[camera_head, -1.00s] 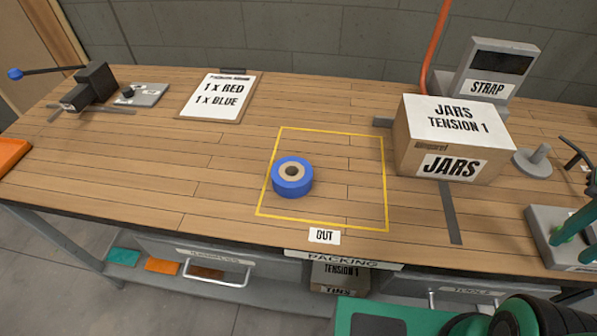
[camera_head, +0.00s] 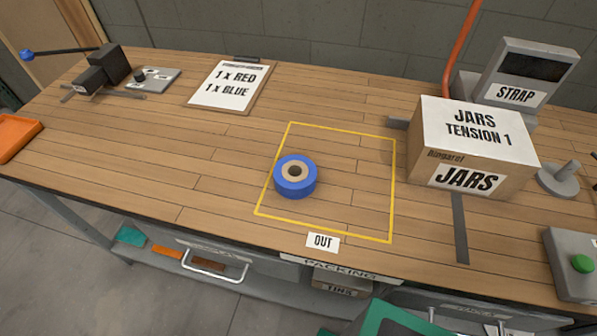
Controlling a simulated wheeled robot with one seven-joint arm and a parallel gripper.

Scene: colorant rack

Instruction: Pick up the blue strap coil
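The blue strap coil (camera_head: 295,186) lies flat on the wooden bench. It has a tan core with a dark hole in the middle. It sits in the left part of a yellow outlined square (camera_head: 392,190), close to the square's left line. Nothing touches it. My gripper is not in view. A green and dark part at the bottom edge looks like part of my own body.
A cardboard box marked JARS (camera_head: 468,150) stands right of the square, with the strap machine (camera_head: 525,75) behind it. A clipboard (camera_head: 226,86) lies behind left. An orange tray (camera_head: 15,137) is far left. Bench around the coil is clear.

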